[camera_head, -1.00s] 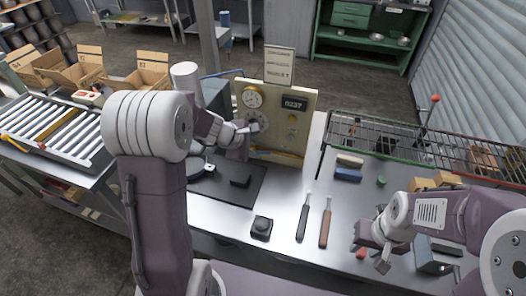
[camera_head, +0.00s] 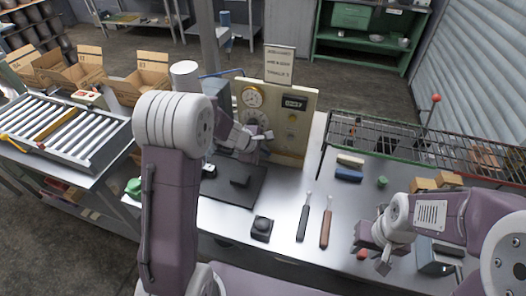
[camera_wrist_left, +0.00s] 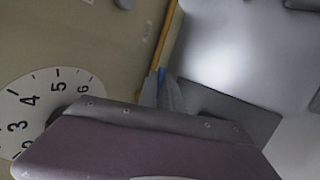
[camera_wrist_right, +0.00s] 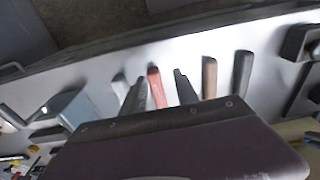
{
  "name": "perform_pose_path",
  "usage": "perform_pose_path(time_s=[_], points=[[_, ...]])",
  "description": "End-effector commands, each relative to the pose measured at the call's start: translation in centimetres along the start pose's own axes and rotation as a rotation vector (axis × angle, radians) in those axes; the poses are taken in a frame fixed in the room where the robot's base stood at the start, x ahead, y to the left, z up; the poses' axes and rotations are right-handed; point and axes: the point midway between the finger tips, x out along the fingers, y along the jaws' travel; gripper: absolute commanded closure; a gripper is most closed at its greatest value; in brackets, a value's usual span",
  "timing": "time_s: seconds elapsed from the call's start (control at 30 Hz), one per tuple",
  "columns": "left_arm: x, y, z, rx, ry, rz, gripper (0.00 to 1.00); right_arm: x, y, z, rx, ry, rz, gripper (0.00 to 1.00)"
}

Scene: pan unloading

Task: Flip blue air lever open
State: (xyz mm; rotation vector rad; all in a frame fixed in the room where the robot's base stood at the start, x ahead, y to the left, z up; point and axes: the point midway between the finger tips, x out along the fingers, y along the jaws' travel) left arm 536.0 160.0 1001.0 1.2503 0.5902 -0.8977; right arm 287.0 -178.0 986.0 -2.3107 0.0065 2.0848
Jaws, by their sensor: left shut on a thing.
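The control panel (camera_head: 309,117) stands upright at the back of the bench. The blue air lever (camera_wrist_left: 161,76) shows as a thin blue strip between my left fingers, low on the panel in the left wrist view. In the head view my left gripper covers it. My left gripper (camera_head: 266,146) is at the panel's lower front and is shut on the blue lever; its fingertips (camera_wrist_left: 162,88) show in the left wrist view. My right gripper (camera_head: 368,259) is low over the right bench. Its fingers (camera_wrist_right: 158,90) are apart, with a red piece (camera_wrist_right: 155,82) seen between them.
A gauge (camera_head: 252,97) and a small display (camera_head: 294,103) are on the panel. Two handled tools (camera_head: 325,226) and a black block (camera_head: 262,228) lie on the bench front. A wire rack (camera_head: 400,140) stands at the right. A dark mat (camera_head: 225,192) lies below my left gripper.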

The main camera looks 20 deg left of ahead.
Motion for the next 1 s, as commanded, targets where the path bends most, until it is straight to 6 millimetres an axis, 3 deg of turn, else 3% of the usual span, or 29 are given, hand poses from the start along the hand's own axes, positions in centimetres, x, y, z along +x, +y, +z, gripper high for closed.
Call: perform_pose_path(time_s=[0.2,0.5,0.6,0.9,1.0], points=[[0.4,-0.3,0.4,0.091,0.132,-0.010,1.00,-1.0,0.0,-0.1,0.000,0.000,0.000,0.64],[0.6,-0.4,0.2,0.099,0.148,-0.007,1.00,-0.9,0.0,-0.1,0.000,0.000,0.000,0.64],[0.6,-0.4,0.2,0.099,0.148,-0.007,0.68,-0.9,0.0,-0.1,0.000,0.000,0.000,0.64],[0.5,-0.3,0.3,0.098,0.147,-0.007,0.68,-1.0,0.0,-0.1,0.000,0.000,0.000,0.64],[-0.8,-0.1,0.5,0.098,0.147,-0.006,0.68,-1.6,0.0,-0.2,0.000,0.000,0.000,0.64]])
